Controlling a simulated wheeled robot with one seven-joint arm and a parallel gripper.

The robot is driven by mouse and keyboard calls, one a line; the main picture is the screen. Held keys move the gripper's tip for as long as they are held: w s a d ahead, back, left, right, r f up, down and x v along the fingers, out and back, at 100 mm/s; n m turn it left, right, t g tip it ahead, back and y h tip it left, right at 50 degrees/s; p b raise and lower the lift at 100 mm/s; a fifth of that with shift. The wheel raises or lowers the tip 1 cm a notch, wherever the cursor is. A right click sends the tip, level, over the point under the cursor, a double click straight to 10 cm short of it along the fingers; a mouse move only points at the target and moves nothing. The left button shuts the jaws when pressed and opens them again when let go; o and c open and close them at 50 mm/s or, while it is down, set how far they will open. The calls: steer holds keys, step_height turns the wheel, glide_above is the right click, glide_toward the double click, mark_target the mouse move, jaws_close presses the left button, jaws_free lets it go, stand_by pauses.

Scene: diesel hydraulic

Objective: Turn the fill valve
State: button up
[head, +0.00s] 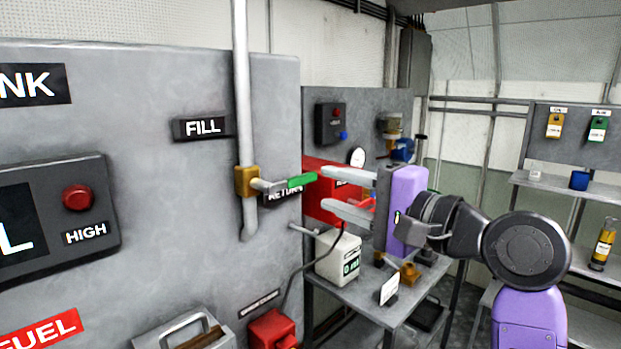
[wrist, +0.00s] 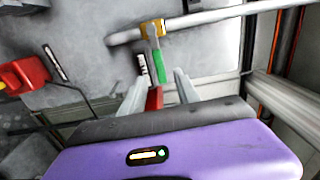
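The fill valve has a brass body (head: 246,181) on a white vertical pipe, beside the black FILL sign (head: 204,127). Its lever ends in a green handle (head: 302,180) that points right, out toward my gripper (head: 323,189). My gripper is open, with its two pale fingers apart. In the head view the handle's tip is close to the upper fingertip. In the wrist view the green handle (wrist: 159,65) lies ahead, with its near end between the fingertips of my gripper (wrist: 160,78). Contact cannot be told. The brass body (wrist: 152,28) shows beyond it.
A grey panel (head: 150,240) stands behind the valve, with a red HIGH button (head: 77,198) at left. A white jug (head: 338,256) stands on a bench below my gripper. A RETURN label (head: 284,196) is partly hidden. Shelves (head: 560,183) stand at far right.

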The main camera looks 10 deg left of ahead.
mark_target(305, 182)
steer(key=shift+p+x, duration=0.75)
steer(key=shift+x, duration=3.15)
jaws_close()
steer(key=shift+f, duration=0.1)
